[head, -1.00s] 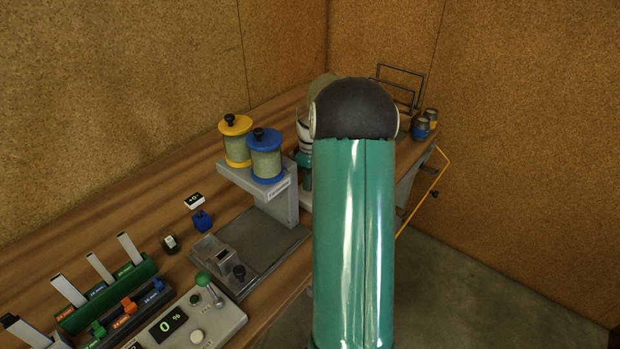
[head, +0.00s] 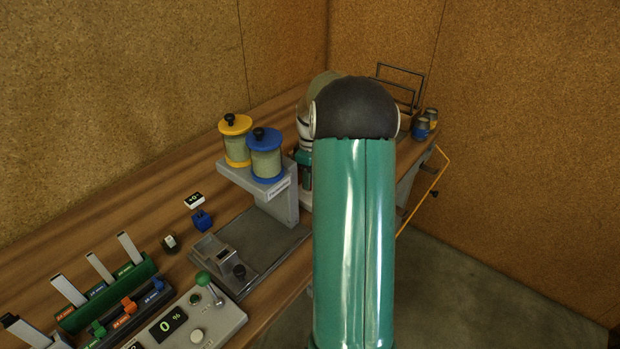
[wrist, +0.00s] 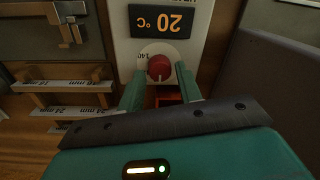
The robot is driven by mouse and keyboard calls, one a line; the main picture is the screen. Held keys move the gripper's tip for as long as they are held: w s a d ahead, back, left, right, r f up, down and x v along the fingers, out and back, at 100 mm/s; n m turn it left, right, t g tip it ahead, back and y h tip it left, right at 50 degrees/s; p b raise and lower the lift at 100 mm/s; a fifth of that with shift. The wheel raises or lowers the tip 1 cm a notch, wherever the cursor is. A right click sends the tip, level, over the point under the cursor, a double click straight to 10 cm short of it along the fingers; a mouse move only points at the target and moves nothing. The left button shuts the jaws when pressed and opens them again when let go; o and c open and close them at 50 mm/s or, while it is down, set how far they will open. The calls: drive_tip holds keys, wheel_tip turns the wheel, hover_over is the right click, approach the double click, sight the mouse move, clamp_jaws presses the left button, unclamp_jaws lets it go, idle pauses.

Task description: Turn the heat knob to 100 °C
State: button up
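The red heat knob (wrist: 159,67) sits on a pale round dial on a white panel (wrist: 122,45) in the wrist view. A "140" mark shows beside the dial. The dark display (wrist: 160,21) reads 20 °C in orange and appears upside down. My gripper (wrist: 160,72) is open, with one teal finger on each side of the knob. The fingers look apart from the knob, though I cannot tell whether they reach its depth. In the head view my arm hides the knob and my gripper.
In the head view, yellow (head: 236,140) and blue (head: 265,155) capped jars stand on a grey stand. A control box (head: 190,320) with a green-knobbed lever reads 0 %. In the wrist view, labelled racks (wrist: 65,85) lie left and a grey surface (wrist: 270,75) lies right.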

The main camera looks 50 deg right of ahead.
wheel_tip(320, 180, up, 13)
drive_tip(key=shift+d, duration=0.3)
drive_tip(key=shift+w, duration=0.1)
idle(0.4)
